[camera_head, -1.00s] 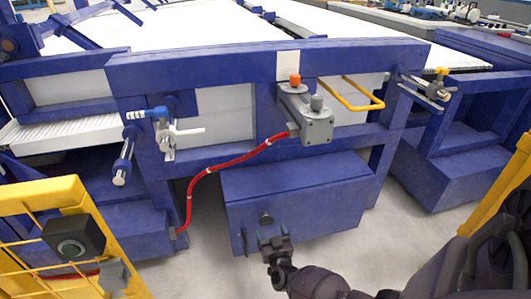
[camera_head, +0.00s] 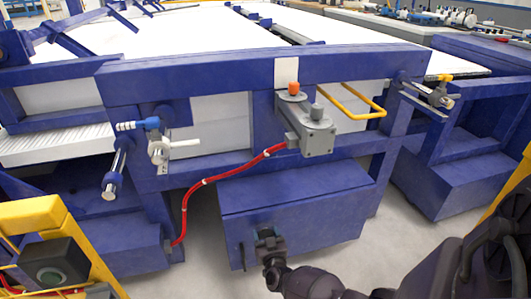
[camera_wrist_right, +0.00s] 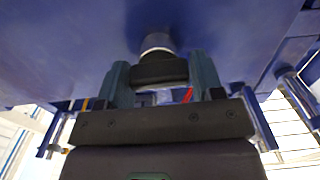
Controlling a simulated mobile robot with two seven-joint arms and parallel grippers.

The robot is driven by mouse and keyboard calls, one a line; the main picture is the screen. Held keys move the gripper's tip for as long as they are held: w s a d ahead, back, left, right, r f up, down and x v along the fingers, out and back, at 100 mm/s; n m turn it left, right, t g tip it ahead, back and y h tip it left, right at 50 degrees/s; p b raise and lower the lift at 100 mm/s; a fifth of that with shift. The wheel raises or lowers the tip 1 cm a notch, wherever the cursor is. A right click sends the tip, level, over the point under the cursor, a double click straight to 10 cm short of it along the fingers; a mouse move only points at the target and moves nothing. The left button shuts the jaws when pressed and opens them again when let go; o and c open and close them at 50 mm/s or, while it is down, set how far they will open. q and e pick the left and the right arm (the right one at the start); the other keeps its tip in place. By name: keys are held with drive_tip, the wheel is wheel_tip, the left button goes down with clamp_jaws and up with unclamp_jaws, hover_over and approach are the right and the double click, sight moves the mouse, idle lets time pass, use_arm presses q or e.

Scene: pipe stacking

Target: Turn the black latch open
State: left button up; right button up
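The blue box (camera_head: 310,210) under the machine frame carries the black latch (camera_wrist_right: 160,70), which shows in the right wrist view as a black piece below a grey round stub. In the head view my right gripper (camera_head: 268,236) is at the box's front and hides the latch. In the wrist view the two fingers of this gripper (camera_wrist_right: 160,82) stand apart, one on each side of the latch, close to its ends. Whether they press on it is not clear. My left gripper is not in view.
A red hose (camera_head: 230,172) runs from the grey housing (camera_head: 316,138) down to the lower left. A yellow guard with a dark button box (camera_head: 50,262) stands at the lower left. Blue machine beams lie above and on both sides; grey floor shows around the box.

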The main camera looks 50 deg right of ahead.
drive_tip(key=c, duration=0.5)
